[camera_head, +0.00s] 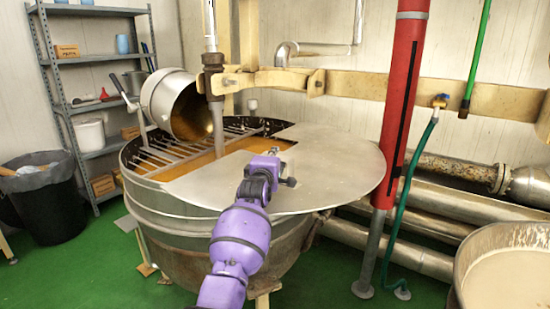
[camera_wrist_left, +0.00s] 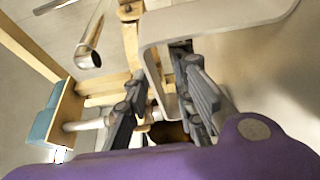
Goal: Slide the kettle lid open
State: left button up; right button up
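The kettle (camera_head: 180,200) is a large round metal vessel with orange-brown contents and a bar grid showing at its left. Its flat grey lid (camera_head: 335,165) lies over the right part and overhangs the rim on the right. My left gripper (camera_head: 284,168), on a purple arm, is over the lid's middle. In the left wrist view, a flat metal handle (camera_wrist_left: 215,22) arches in from the upper right. One leg of it comes down between my left fingers (camera_wrist_left: 165,95). The fingers are apart, with gaps seeming to show beside the leg; contact is unclear. My right gripper is out of view.
A metal bucket (camera_head: 178,102) lies tipped over the grid. A red post (camera_head: 400,100) stands close behind the lid's right edge, with a green hose (camera_head: 405,200) beside it. A pale vat (camera_head: 510,265) is at the lower right.

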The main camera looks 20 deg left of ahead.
pick_arm(q)
jog(key=shift+s+r, duration=0.1)
jog(key=s, duration=1.2)
jog(key=shift+d, duration=0.35)
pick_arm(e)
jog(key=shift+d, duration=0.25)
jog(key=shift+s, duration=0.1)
